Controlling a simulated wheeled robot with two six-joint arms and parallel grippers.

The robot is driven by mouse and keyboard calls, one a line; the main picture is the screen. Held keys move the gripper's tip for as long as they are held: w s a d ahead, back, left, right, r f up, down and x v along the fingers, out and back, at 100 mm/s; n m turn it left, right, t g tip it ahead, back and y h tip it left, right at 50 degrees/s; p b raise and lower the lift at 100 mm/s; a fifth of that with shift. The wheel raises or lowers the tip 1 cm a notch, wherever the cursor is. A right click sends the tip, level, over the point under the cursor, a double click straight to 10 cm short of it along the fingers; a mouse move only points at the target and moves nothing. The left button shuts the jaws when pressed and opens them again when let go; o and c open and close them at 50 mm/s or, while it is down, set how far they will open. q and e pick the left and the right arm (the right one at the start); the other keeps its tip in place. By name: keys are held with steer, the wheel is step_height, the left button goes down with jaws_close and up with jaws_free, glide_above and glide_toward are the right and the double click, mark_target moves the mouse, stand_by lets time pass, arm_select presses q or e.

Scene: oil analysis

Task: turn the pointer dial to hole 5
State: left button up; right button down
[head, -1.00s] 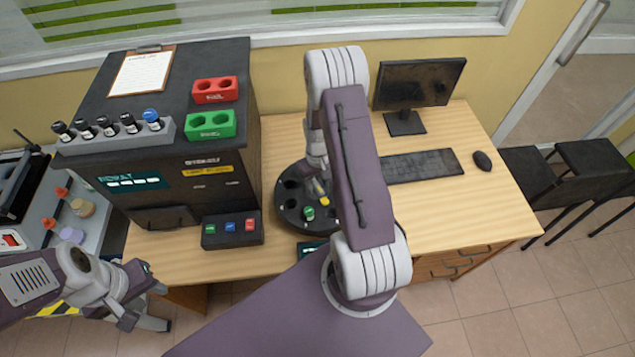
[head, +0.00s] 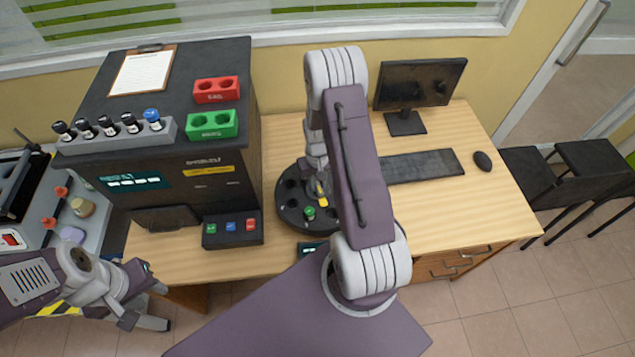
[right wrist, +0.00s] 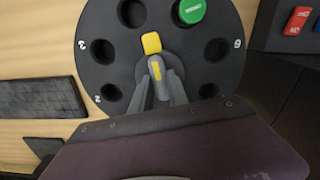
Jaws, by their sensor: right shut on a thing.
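The dial is a round black disc (head: 287,213) with holes around its rim, on the desk left of my right forearm. In the right wrist view the disc (right wrist: 177,77) has a grey pointer (right wrist: 157,69) with a yellow tip (right wrist: 151,43) at its middle. The tip points up, toward the gap between an empty hole and the hole with a green cap (right wrist: 192,11). The numbers 2 and 3 show at left; hole 5's label cannot be made out. My right gripper (right wrist: 159,90) is shut on the pointer. My left gripper (head: 160,306) is open and empty, off the desk's front-left.
A small box with three coloured buttons (head: 232,229) stands left of the dial. Behind it is a large dark machine (head: 190,190) with red (head: 216,90) and green (head: 211,125) racks on top. The keyboard (head: 422,166) and monitor (head: 419,82) stand to the right.

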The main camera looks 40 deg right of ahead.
mark_target(318, 186)
steer(key=m, duration=0.6)
steer(key=shift+m, duration=0.4)
stand_by(0.4)
steer(key=c, duration=1.3)
jaws_free()
steer(key=shift+s, duration=0.1)
steer(key=shift+r, duration=0.1)
step_height(318, 186, up, 9)
steer(key=shift+a, duration=0.1)
